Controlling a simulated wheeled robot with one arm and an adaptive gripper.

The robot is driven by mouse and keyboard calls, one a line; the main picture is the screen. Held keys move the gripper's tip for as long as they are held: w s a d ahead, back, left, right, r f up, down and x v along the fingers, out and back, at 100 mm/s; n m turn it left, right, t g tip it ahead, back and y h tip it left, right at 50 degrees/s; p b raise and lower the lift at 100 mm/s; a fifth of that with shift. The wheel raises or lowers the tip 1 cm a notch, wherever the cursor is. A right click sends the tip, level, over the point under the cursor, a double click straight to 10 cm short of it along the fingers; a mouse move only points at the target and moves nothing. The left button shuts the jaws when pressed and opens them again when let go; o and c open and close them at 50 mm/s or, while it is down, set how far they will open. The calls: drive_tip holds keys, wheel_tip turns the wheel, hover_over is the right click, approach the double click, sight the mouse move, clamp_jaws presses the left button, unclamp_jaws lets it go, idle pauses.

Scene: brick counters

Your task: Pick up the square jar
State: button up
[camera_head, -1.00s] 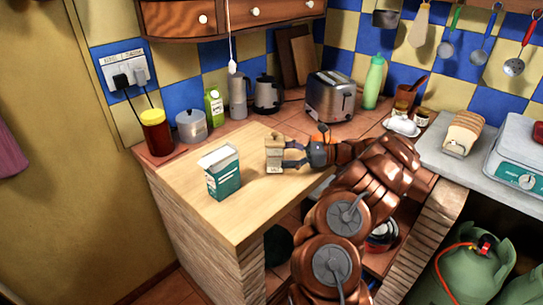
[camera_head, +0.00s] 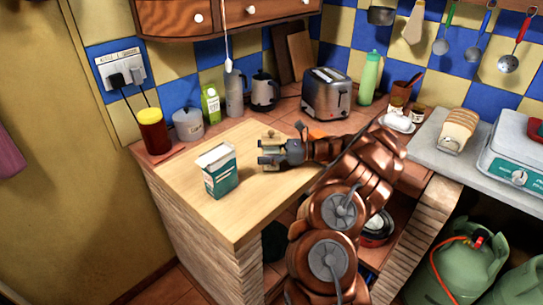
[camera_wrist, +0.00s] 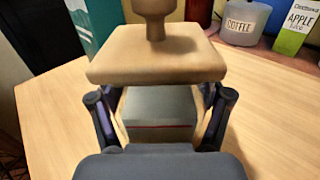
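The square jar (camera_wrist: 160,112) has a grey body with a thin red line and a wooden lid with a round knob. In the wrist view it stands upright between my fingers. My gripper (camera_head: 264,156) is open around the jar, one finger on each side, with narrow gaps beside the jar's body. The lid hides the fingertips in the wrist view (camera_wrist: 160,115), so contact there cannot be seen. In the head view the jar's lid (camera_head: 270,134) shows just behind my gripper, which hides most of the body. The jar is on the wooden counter (camera_head: 245,205).
A teal and white carton (camera_head: 222,175) stands left of the jar. A red jar with a yellow lid (camera_head: 154,132), a coffee pot (camera_head: 188,124) and a green carton (camera_head: 210,103) stand behind. A toaster (camera_head: 327,93) is at the back right. The counter's front is clear.

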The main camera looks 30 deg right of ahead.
drive_tip(key=c, duration=1.1)
